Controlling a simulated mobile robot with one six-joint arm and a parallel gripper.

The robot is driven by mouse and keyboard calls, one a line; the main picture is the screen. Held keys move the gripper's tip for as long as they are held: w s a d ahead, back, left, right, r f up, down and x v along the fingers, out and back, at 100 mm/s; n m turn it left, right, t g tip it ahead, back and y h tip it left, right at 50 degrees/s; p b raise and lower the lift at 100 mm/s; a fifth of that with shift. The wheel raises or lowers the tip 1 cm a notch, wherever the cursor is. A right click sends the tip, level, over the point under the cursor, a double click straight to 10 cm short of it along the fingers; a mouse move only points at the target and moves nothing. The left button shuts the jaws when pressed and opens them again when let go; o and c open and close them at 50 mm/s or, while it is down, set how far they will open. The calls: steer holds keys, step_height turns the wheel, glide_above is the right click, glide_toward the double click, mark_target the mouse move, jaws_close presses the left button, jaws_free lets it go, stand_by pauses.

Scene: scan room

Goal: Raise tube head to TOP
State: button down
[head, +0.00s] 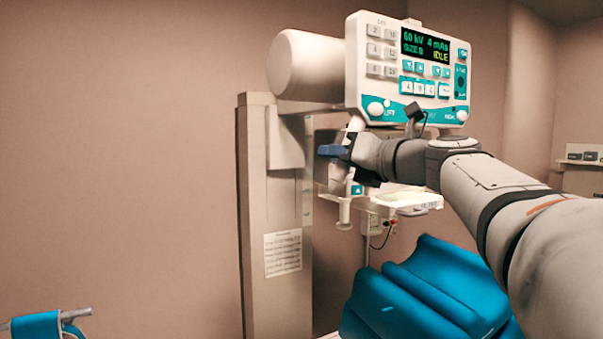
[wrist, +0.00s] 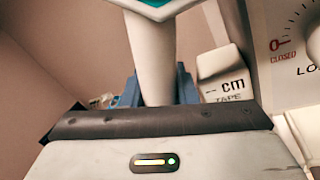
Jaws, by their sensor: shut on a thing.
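The tube head has a white cylinder housing (head: 310,66) and a control panel (head: 385,72) with teal trim, buttons and a lit display reading "60 kV 4 mAs" and "IDLE". It sits near the top of a beige column (head: 275,200). A white handle (head: 356,124) hangs below the panel at its left. My gripper (head: 334,150) is shut on this handle, with blue fingertips at it. The jaws hide part of the handle.
A white box marked "cm TAPE" (wrist: 224,86) and a dial panel (wrist: 290,50) reading "CLOSED" are close on the right of the handle. A blue cushioned chair (head: 430,295) stands below my arm. A blue-topped rail (head: 45,324) is at lower left. The left wall side is clear.

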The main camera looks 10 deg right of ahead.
steer(key=shift+r, duration=1.5)
steer(key=c, duration=1.4)
jaws_free()
steer(key=shift+s, duration=0.15)
steer(key=shift+c, duration=0.2)
steer(key=shift+s+d, duration=0.1)
steer(key=shift+d, duration=0.05)
steer(key=b+v, duration=0.2)
steer(key=v, duration=0.5)
steer(key=shift+s, duration=0.3)
